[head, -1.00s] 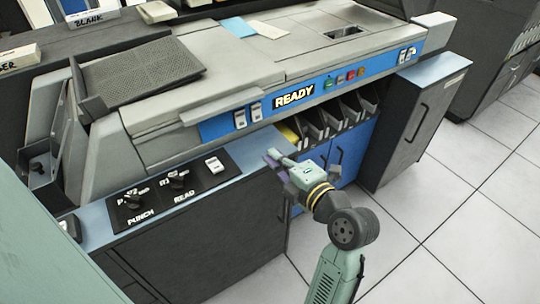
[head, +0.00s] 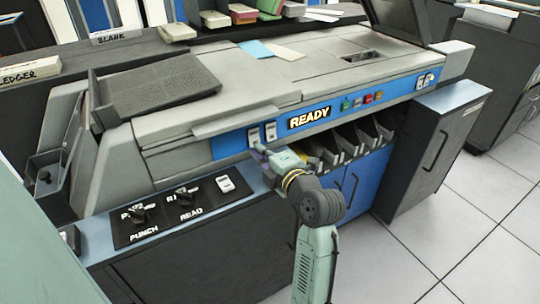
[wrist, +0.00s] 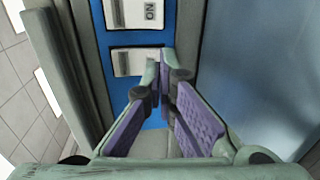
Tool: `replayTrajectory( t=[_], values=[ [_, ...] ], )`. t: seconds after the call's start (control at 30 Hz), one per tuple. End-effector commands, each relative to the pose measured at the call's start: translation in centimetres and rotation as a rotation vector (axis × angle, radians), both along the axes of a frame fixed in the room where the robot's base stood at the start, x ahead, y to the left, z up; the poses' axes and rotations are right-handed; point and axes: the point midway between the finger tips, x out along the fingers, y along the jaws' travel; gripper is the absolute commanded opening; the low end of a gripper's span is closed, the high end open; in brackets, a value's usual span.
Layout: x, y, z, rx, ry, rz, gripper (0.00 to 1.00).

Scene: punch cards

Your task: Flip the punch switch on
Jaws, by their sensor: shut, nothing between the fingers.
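A blue front panel (head: 340,114) on the grey machine carries two white rocker switches left of the READY sign. The left switch (head: 254,137) and the right switch (head: 270,132) sit side by side. In the wrist view, one switch (wrist: 128,12) shows the word ON sideways, and the other (wrist: 130,62) is partly covered by my fingers. My gripper (head: 258,155) is shut and empty, its fingertips (wrist: 159,72) just in front of the panel; I cannot tell if they touch. A knob marked PUNCH (head: 138,215) is on the lower black panel.
Card slots (head: 350,138) lie right of my gripper. A grey cabinet (head: 430,145) stands at right. The tiled floor (head: 420,240) in front is clear.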

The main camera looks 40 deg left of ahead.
Motion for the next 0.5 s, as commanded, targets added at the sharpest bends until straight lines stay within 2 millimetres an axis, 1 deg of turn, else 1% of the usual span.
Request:
replayTrajectory(
  t=[0.1, 0.4, 0.5],
  values=[
    [0.2, 0.42, -0.05, 0.001, 0.0, 0.0, 0.0],
    [0.22, 0.45, -0.12, 0.001, -0.001, -0.001, 0.0],
    [0.26, 0.52, -0.42, 0.008, -0.004, -0.001, 0.0]
  ],
)
